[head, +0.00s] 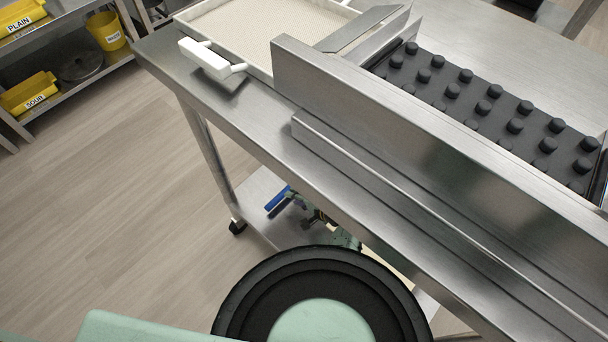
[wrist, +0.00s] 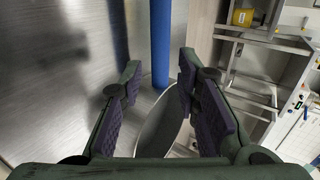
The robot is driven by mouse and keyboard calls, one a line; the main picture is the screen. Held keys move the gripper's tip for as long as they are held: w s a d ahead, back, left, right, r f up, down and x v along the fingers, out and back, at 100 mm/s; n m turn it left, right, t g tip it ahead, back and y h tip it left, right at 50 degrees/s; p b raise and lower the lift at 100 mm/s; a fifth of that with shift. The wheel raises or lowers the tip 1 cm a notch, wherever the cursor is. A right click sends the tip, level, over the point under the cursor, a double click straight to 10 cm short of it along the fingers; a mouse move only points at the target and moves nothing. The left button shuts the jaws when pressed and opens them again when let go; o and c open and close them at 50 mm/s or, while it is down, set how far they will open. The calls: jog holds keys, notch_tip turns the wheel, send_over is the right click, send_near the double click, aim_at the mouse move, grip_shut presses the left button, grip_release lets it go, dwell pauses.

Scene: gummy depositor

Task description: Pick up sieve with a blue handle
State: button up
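The sieve's blue handle (head: 278,200) shows at the lower shelf under the steel table in the head view. In the wrist view the blue handle (wrist: 160,45) runs down from the top edge, between my fingertips and beyond them. A grey oval piece (wrist: 162,122) below it, between my fingers, may be the sieve's round part; I cannot tell for sure. My gripper (wrist: 159,75) is open, with a gap on each side of the handle. In the head view my gripper (head: 318,222) is partly hidden by my arm, just right of the handle.
The steel table (head: 215,118) stands above the lower shelf (head: 258,186). A white tray (head: 215,22) and a black studded mould (head: 480,95) are on top. A rack with yellow bins (head: 30,93) is at left. The floor (head: 90,210) there is clear.

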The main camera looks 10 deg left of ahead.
aim_at(279, 197)
jog(key=shift+x, duration=3.05)
jog(key=shift+r, duration=0.1)
jog(key=shift+c, duration=0.6)
grip_shut()
